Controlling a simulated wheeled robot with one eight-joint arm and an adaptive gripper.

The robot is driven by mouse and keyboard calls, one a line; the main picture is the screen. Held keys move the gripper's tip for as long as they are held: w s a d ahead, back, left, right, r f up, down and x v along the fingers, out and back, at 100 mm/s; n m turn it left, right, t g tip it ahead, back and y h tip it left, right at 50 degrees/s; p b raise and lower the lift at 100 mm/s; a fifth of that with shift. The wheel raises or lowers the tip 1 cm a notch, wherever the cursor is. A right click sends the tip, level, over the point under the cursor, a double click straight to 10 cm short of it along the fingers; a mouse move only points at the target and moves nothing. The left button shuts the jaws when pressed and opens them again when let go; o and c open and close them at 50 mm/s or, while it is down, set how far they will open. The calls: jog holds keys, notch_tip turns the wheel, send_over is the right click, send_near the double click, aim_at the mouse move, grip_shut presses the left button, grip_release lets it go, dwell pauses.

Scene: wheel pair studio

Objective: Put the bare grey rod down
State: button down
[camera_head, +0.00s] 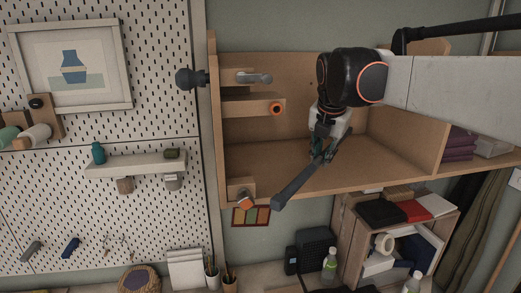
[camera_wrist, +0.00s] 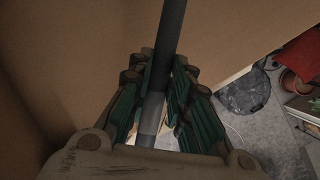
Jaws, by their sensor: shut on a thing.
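The bare grey rod (camera_head: 295,185) is dark and straight. In the head view it slants from my gripper (camera_head: 322,152) down and left, its lower end over the front edge of the wooden cabinet (camera_head: 330,187). My gripper is shut on the rod; in the wrist view its green fingers (camera_wrist: 158,95) close around the rod (camera_wrist: 172,35), which runs up out of the picture. The part inside the fingers is partly hidden. The rod looks held in the air, apart from the cabinet floor, though the exact gap cannot be told.
A metal lever (camera_head: 252,77), a wooden block with an orange ring (camera_head: 277,108) and an orange-tipped piece (camera_head: 245,202) are at the cabinet's left side. Purple folded cloths (camera_head: 458,145) lie right of its divider. A narrow shelf (camera_head: 130,165) hangs on pegboard. The cabinet's middle floor looks clear.

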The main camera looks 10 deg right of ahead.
notch_tip(320, 180, down, 3)
jog(key=shift+f, duration=0.1)
dwell(0.3)
jog(key=shift+f, duration=0.55)
jog(key=c, duration=1.5)
grip_release()
jog(key=shift+o, duration=0.2)
